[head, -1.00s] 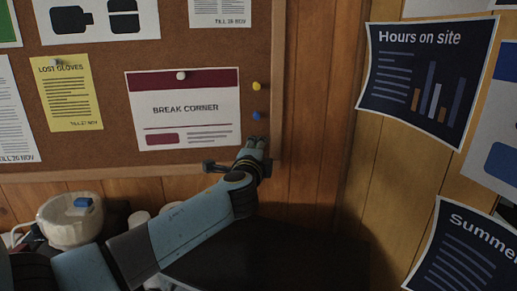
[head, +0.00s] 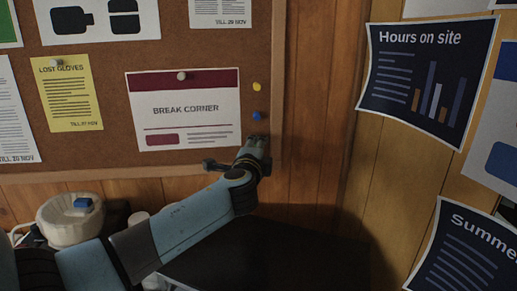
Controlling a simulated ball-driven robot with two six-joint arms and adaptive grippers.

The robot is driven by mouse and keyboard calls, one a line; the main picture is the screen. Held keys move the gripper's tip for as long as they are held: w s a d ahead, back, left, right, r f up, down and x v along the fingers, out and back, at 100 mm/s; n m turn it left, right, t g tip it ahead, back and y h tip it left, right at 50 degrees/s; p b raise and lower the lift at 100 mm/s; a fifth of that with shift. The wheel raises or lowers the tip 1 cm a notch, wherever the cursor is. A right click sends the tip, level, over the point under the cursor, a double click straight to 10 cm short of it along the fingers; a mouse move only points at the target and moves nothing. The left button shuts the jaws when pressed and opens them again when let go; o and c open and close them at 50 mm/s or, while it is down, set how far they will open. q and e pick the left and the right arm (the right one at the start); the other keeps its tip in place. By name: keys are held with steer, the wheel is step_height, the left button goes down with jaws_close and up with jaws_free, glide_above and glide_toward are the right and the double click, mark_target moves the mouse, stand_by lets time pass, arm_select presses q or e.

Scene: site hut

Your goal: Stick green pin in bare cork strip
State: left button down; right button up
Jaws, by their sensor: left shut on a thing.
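The bare cork strip (head: 258,62) runs down the right side of the corkboard, between the Break Corner poster and the wooden frame. A yellow pin (head: 257,86) and a blue pin (head: 257,116) sit in it, one above the other. My left gripper (head: 258,137) is at the strip's lower part, just below the blue pin, fingertips pointing up and toward the board. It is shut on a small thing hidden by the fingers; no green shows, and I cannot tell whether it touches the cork. My right gripper is not in view.
The Break Corner poster (head: 184,109) hangs left of the gripper, under a pale pin (head: 182,76). The board's wooden frame (head: 277,90) is close on the right. A white container (head: 70,222) stands below left. Bare wood panelling lies right of the board.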

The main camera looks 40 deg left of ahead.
arm_select(q)
steer(key=shift+w+a+r+b, duration=0.1)
steer(key=shift+w+a+b, duration=0.15)
steer(key=shift+a+b, duration=0.1)
stand_by(1.9)
stand_by(0.8)
steer(key=c, duration=1.2)
jaws_free()
steer(key=v, duration=1.2)
